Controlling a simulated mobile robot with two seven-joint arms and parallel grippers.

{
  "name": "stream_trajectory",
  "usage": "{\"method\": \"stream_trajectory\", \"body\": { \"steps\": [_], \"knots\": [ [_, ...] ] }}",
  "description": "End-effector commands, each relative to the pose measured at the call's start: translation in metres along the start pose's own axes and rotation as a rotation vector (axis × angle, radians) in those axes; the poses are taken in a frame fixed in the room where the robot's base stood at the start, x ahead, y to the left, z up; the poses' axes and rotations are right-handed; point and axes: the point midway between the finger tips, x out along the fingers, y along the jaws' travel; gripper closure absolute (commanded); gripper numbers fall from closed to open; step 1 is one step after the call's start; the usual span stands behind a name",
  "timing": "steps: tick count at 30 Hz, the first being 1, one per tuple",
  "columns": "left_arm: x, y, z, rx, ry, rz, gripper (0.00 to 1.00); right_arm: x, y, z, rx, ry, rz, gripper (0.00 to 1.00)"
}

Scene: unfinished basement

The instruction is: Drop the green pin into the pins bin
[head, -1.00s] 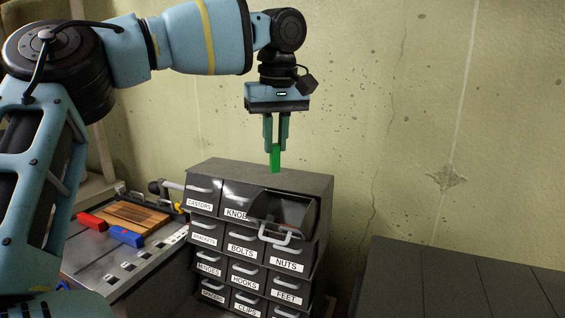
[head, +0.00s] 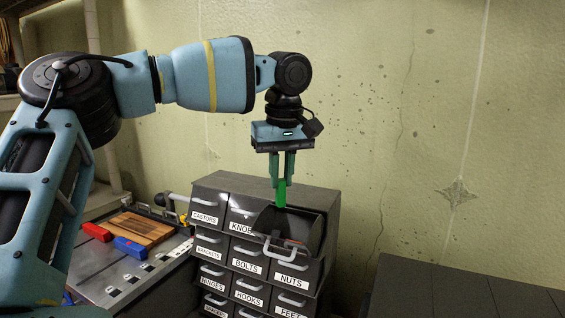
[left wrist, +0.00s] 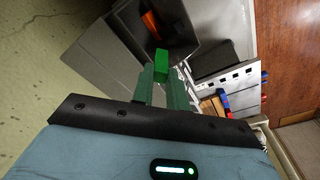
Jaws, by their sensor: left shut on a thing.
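My left gripper (head: 282,180) points straight down and is shut on the upright green pin (head: 281,196). The pin's lower end is at the mouth of a tilted-out dark bin (head: 312,235) in the cabinet's top row, at the right. I cannot tell whether the tip is inside it. This bin's label is hidden, so I cannot read whether it is the pins bin. In the left wrist view the green pin (left wrist: 161,61) sits between the fingertips, with the open bin (left wrist: 191,20) beyond it and something orange inside. My right gripper is not in view.
The grey drawer cabinet (head: 275,191) has several labelled bins, including castors, bolts and nuts. Left of it, a bench (head: 101,269) holds a wooden board (head: 146,229), a red block (head: 97,231) and a blue block (head: 130,247). A dark slatted surface (head: 450,293) lies right.

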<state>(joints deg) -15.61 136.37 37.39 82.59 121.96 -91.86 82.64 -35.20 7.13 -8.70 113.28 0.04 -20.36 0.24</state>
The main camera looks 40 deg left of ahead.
Motion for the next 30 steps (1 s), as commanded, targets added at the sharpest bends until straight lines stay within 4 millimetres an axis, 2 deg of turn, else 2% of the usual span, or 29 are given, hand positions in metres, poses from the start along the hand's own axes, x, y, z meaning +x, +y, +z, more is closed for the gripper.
{"method": "stream_trajectory", "body": {
  "steps": [12,13,18,26,30],
  "knots": [
    [0.0053,0.0,0.0006,-0.001,0.001,0.002,1.0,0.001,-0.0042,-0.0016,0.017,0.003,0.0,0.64],
    [0.0053,0.0,0.0006,-0.001,0.001,0.002,0.81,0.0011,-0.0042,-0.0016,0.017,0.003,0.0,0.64],
    [0.0053,0.0,0.0007,-0.001,0.001,0.002,0.59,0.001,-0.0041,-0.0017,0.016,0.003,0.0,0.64],
    [0.0048,0.0001,0.0007,-0.001,0.001,0.002,0.59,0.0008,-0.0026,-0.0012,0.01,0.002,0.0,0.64],
    [-0.0037,0.0008,0.0005,0.0,0.002,0.002,0.59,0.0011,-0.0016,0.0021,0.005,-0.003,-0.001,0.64]
  ]
}}
